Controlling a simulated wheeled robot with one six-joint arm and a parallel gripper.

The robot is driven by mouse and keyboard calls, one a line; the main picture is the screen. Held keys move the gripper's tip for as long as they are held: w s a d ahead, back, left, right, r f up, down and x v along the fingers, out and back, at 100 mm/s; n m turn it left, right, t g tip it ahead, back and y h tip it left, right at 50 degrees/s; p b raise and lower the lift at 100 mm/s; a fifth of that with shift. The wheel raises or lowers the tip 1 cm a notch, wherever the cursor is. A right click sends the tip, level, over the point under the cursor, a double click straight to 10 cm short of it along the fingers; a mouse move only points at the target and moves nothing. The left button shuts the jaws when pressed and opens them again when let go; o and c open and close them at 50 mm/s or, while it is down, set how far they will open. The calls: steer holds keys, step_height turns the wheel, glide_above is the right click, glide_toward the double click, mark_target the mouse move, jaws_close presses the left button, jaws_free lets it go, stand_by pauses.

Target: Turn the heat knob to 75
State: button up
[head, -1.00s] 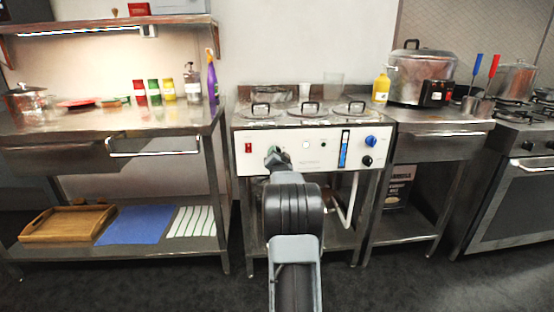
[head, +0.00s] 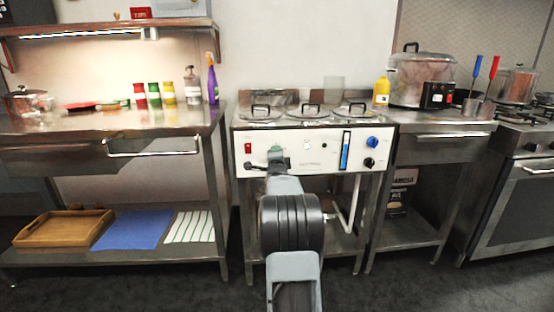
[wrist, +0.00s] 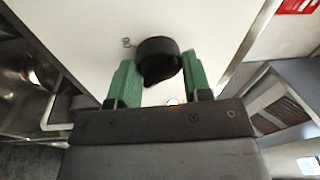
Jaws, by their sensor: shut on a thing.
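A black knob (wrist: 157,62) sits on the white panel, and its pointed end faces down and slightly left in the wrist view. My gripper (wrist: 160,76) has its two green fingers on either side of this knob and is shut on it. In the head view my gripper (head: 274,158) is at the left part of the white control panel (head: 310,168) and hides the knob it holds. A blue knob (head: 372,142) and another black knob (head: 369,162) are at the panel's right. The small mark beside the held knob is too blurred to read.
A red switch (head: 248,148) and a blue level strip (head: 345,150) are on the panel. Several lidded wells are on top. A steel table (head: 60,118) stands to the left and a counter (head: 430,128) with a big pot (head: 422,85) to the right.

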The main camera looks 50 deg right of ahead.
stand_by(0.4)
steer(key=o, duration=0.9)
steer(key=shift+s, duration=0.1)
steer(key=p+v, duration=0.2)
steer(key=v, duration=1.1)
steer(key=shift+s+a, duration=0.2)
steer(key=shift+a, duration=0.05)
